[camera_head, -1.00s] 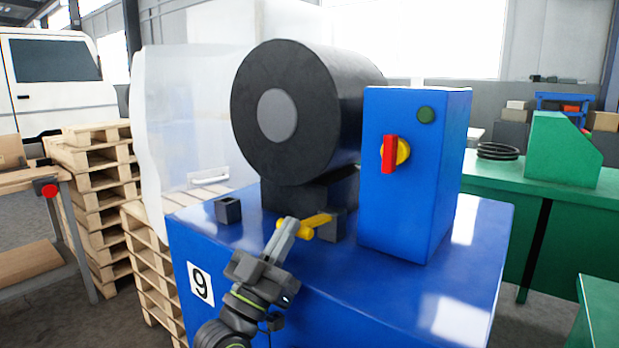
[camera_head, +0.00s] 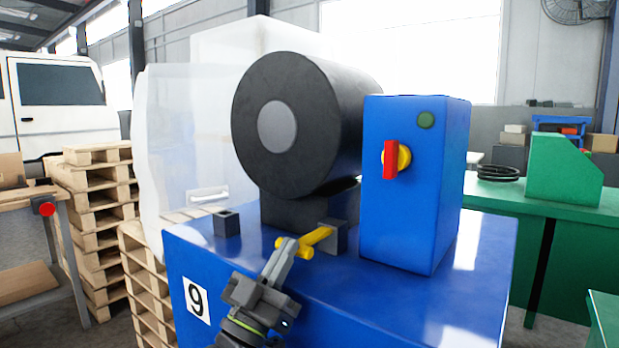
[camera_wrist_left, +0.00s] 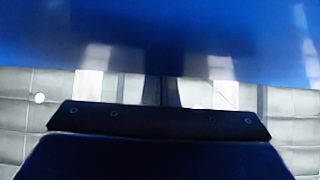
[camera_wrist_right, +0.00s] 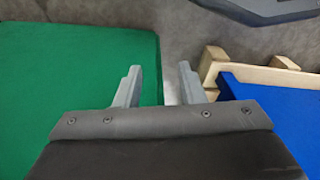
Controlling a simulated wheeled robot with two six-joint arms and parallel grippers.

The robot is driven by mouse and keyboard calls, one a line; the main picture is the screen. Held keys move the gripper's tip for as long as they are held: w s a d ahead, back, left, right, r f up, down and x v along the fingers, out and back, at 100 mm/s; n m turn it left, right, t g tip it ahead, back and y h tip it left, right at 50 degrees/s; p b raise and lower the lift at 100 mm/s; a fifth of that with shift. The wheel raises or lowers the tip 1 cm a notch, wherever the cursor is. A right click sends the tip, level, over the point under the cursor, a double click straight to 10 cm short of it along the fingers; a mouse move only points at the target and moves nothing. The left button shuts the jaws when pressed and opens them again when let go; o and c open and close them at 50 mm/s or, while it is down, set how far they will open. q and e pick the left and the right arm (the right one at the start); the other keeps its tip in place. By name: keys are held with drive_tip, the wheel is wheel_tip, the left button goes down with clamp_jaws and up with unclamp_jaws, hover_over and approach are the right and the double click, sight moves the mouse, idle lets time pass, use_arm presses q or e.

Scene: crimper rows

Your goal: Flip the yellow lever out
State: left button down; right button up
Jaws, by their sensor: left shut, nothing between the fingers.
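The yellow lever (camera_head: 318,236) sticks out toward the front left from a dark grey block at the foot of the black drum, on top of the blue machine (camera_head: 400,290). Its near end has a yellow crosspiece. In the head view my left gripper (camera_head: 287,245) is shut and empty. Its fingertips overlap the lever's near end, hiding part of the crosspiece; I cannot tell if they touch. The left wrist view shows its dark fingers (camera_wrist_left: 162,90) close together before a blue surface. The right wrist view shows my right gripper (camera_wrist_right: 158,70) open and empty, away from the lever.
A blue control box (camera_head: 415,185) with a red-and-yellow switch stands right of the lever. The black drum (camera_head: 300,125) rises behind it. A small dark open box (camera_head: 227,223) sits to the left. Wooden pallets (camera_head: 100,210) stand left, a green bench (camera_head: 550,240) right.

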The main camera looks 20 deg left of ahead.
use_arm(q)
drive_tip(key=shift+f, duration=0.2)
idle(0.6)
